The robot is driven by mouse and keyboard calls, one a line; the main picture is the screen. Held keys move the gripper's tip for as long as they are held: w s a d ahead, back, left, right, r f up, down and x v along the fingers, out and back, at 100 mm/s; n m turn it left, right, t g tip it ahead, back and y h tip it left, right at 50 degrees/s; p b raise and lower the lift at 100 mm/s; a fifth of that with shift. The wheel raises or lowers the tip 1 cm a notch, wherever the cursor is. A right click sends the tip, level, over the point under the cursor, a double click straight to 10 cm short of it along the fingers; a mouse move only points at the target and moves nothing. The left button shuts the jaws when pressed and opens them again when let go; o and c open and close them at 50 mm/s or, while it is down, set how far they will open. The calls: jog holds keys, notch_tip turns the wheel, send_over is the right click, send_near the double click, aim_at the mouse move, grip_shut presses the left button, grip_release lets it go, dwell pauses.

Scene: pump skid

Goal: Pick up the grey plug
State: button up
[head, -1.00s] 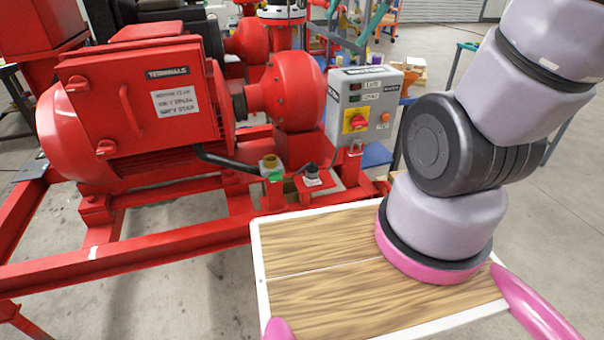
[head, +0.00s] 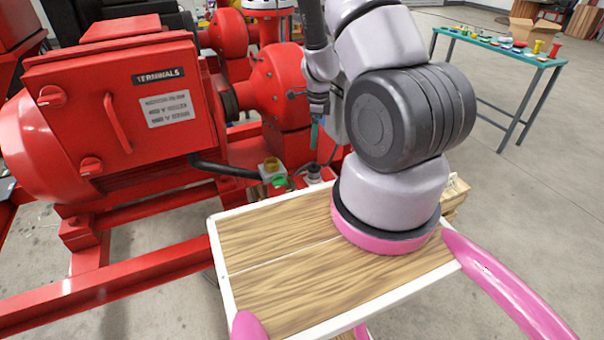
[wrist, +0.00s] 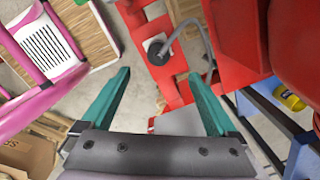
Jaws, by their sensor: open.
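The grey plug (head: 314,170) sits on a small light socket box on the red skid, just behind my wooden deck in the head view. In the wrist view the plug (wrist: 158,52) is a dark round cap on a light square base, with a grey cable curving beside it. My gripper (head: 315,133) hangs pointing down above the plug, apart from it. In the wrist view my gripper (wrist: 158,76) has its teal fingers spread wide with nothing between them. The plug shows just beyond the gap between the fingertips.
A socket box with a yellow cap (head: 271,165) and a green part (head: 279,181) stands left of the plug. The red pump (head: 280,85) and motor terminal box (head: 118,100) rise behind. A green-topped table (head: 490,45) with several small items stands at the far right.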

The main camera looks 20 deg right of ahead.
aim_at(314, 166)
jog(key=shift+m, duration=0.4)
jog(key=f, duration=0.7)
jog(key=shift+s+d+f, duration=0.15)
jog(key=shift+d+f, duration=0.15)
jog(key=shift+f, duration=0.1)
jog(key=shift+a+f, duration=0.15)
jog(key=shift+f, duration=2.85)
grip_shut()
